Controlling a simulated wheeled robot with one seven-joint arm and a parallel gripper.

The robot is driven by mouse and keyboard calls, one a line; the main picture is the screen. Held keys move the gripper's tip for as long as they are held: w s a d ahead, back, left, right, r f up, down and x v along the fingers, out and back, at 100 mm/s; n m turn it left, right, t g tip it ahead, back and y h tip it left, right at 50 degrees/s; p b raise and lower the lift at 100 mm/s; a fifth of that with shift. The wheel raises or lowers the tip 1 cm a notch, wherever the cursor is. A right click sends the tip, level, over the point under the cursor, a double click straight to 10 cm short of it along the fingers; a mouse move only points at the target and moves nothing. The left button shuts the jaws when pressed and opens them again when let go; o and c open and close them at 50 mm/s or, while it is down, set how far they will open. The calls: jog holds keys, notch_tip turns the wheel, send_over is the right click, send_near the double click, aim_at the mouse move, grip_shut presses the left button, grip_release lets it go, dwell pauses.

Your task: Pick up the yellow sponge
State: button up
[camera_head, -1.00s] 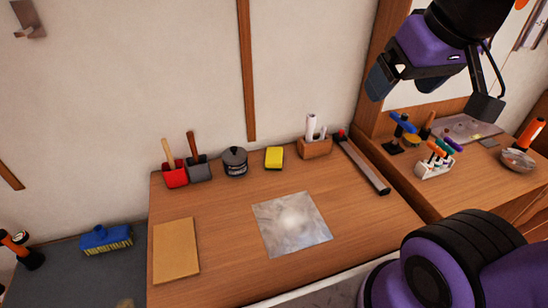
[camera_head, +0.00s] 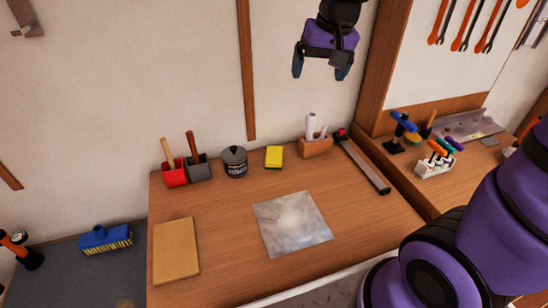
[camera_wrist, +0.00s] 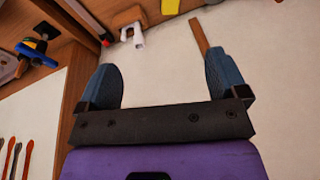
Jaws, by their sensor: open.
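The yellow sponge (camera_head: 274,157) stands upright near the back of the wooden workbench, close to the wall, between a dark grey can and a wooden holder. In the wrist view part of the sponge (camera_wrist: 184,5) shows at the top edge. My gripper (camera_head: 320,74) is high above the bench, up and to the right of the sponge in the head view. Its two blue fingers (camera_wrist: 163,80) are spread apart with nothing between them. The gripper does not touch the sponge.
The grey can (camera_head: 235,162) stands left of the sponge and the wooden holder (camera_head: 316,147) with white rolls stands right. Red (camera_head: 174,173) and grey (camera_head: 199,169) containers with handles are further left. A long bar (camera_head: 362,162) lies at the right. A metal sheet (camera_head: 292,224) lies in front.

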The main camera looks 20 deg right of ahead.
jog(key=w+a+f+m+g, duration=0.1)
jog(key=w+a+f, duration=0.1)
jog(key=w+f, duration=0.8)
jog(key=m+g+h, duration=0.1)
jog(key=g, duration=0.1)
send_over(274, 154)
notch_tip(274, 154, down, 15)
jog(key=shift+w+f+m, duration=0.1)
jog(key=shift+f+m, duration=0.2)
jog(key=shift+f, duration=0.35)
notch_tip(274, 154, down, 11)
jog(key=shift+r, duration=0.1)
jog(key=c, duration=1.1)
jog(key=shift+o, duration=0.2)
jog(key=shift+r, duration=0.1)
